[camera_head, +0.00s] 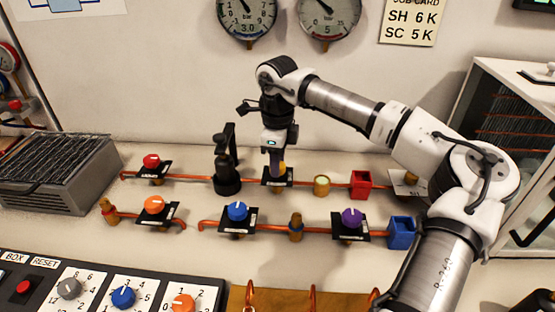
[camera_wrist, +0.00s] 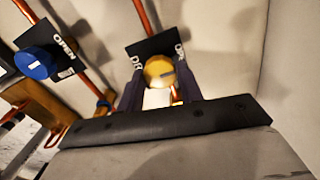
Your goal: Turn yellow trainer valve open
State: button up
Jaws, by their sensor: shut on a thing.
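The yellow trainer valve (camera_wrist: 159,68) is a round yellow knob on a black label plate (camera_wrist: 148,46), of which the letters "OP" show on one side. In the wrist view the knob sits between the two dark fingers of my gripper (camera_wrist: 160,78), which is shut on it. In the head view my gripper (camera_head: 276,168) points straight down over the valve's black plate (camera_head: 277,183) in the back pipe row. Only a sliver of the yellow knob (camera_head: 283,167) shows there beside the fingers. The turn angle of the knob is hard to tell.
A black fixture (camera_head: 227,170) stands close left of my gripper. A brass fitting (camera_head: 321,186) and a red block (camera_head: 361,184) stand to the right. A red valve (camera_head: 151,161) is further left. The front row has orange (camera_head: 154,204), blue (camera_head: 238,211) and purple (camera_head: 351,217) valves.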

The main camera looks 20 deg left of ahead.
jog(key=o, duration=1)
jog(key=shift+r, duration=0.1)
notch_tip(320, 180, up, 14)
jog(key=b, duration=0.1)
jog(key=shift+f, duration=0.2)
